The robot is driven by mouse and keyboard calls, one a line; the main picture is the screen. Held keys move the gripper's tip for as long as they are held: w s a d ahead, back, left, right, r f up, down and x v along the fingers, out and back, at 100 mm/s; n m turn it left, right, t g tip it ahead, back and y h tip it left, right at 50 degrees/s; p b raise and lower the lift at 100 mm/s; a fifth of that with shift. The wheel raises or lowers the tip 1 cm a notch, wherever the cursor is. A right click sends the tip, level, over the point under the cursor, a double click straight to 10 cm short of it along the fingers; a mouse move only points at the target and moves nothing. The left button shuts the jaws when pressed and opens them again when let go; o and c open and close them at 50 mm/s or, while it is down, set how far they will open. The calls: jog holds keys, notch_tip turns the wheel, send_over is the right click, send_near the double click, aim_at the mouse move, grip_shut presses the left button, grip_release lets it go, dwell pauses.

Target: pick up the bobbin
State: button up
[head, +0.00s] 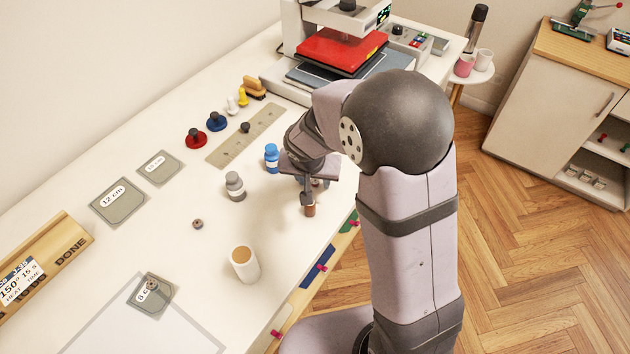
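My gripper (310,194) points down over the right front part of the white table, near its edge. A small brown piece (310,210) shows at its lower finger; my gripper hides most of the area around it, and I cannot tell whether it is held or stands behind. A small brownish round piece (197,224), which looks like a bobbin, lies alone on the table, well left of my gripper and apart from it. I cannot tell for sure which of these is the bobbin. The gap between the fingers is not clear.
A blue bottle (271,157) and a grey bottle (235,186) stand left of my gripper. A white cup (244,264) stands nearer the front. A ruler plate (245,136), red knob (196,138) and heat press (340,48) are farther back. The table's middle left is fairly clear.

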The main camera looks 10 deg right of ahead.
grip_shut()
jog(key=shift+r, duration=0.1)
notch_tip(320, 180, up, 10)
dwell(0.6)
